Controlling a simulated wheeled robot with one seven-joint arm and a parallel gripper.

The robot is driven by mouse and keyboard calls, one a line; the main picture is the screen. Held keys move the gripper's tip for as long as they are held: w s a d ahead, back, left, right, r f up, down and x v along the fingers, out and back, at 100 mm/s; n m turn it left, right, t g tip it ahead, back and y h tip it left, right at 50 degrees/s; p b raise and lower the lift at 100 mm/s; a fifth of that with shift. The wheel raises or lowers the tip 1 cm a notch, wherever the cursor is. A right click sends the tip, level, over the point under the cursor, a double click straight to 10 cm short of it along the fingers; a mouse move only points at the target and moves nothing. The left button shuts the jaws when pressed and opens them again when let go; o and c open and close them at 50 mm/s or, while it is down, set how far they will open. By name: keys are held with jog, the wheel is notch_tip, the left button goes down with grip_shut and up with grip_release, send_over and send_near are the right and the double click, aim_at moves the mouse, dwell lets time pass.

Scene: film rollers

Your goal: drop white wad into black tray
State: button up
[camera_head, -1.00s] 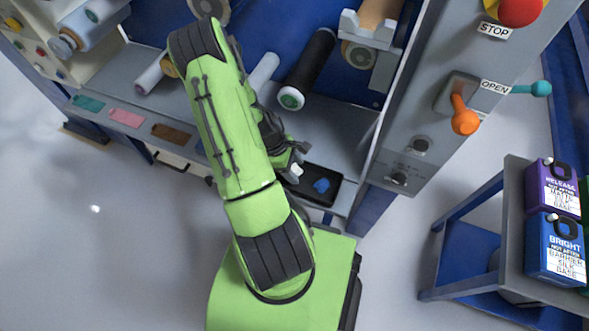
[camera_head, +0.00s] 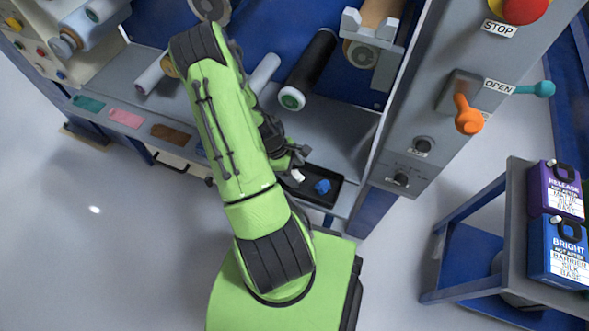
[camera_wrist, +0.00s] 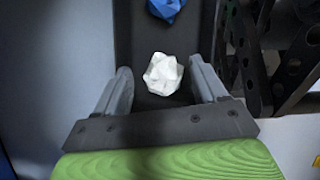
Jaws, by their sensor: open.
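The white wad (camera_wrist: 163,74) shows between my spread fingers in the wrist view, with a gap on each side. It also shows as a small white spot (camera_head: 298,175) in the head view. My gripper (camera_wrist: 161,82) is open and points down over the black tray (camera_wrist: 135,38). In the head view my gripper (camera_head: 298,156) is at the left part of the black tray (camera_head: 304,190), partly hidden by my arm. Whether the wad rests on the tray floor or is just above it, I cannot tell.
A blue wad (camera_head: 322,186) lies in the tray, right of the white one. A grey control panel (camera_head: 425,110) with levers rises to the right. Rollers (camera_head: 308,68) hang behind the shelf. A stand with purple and blue containers (camera_head: 557,250) is at the far right.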

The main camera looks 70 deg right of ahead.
jog(key=shift+r, duration=0.3)
jog(key=d+p+v, duration=0.1)
jog(key=p+v, duration=0.4)
jog(key=v, duration=0.8)
jog(key=w+a+r+m+t, duration=0.1)
jog(key=w+a+r+t, duration=0.4)
jog(key=w+a+r, duration=0.85)
jog(key=s+a+r+t, duration=0.2)
jog(key=s+a+r, duration=0.2)
jog(key=a+r, duration=0.2)
jog(key=s+a+r+t, duration=0.3)
jog(key=a+r, duration=0.4)
jog(key=a, duration=0.3)
jog(key=shift+s+a+r+y, duration=0.15)
jog(key=shift+s+r+y, duration=0.15)
jog(key=shift+s, duration=0.5)
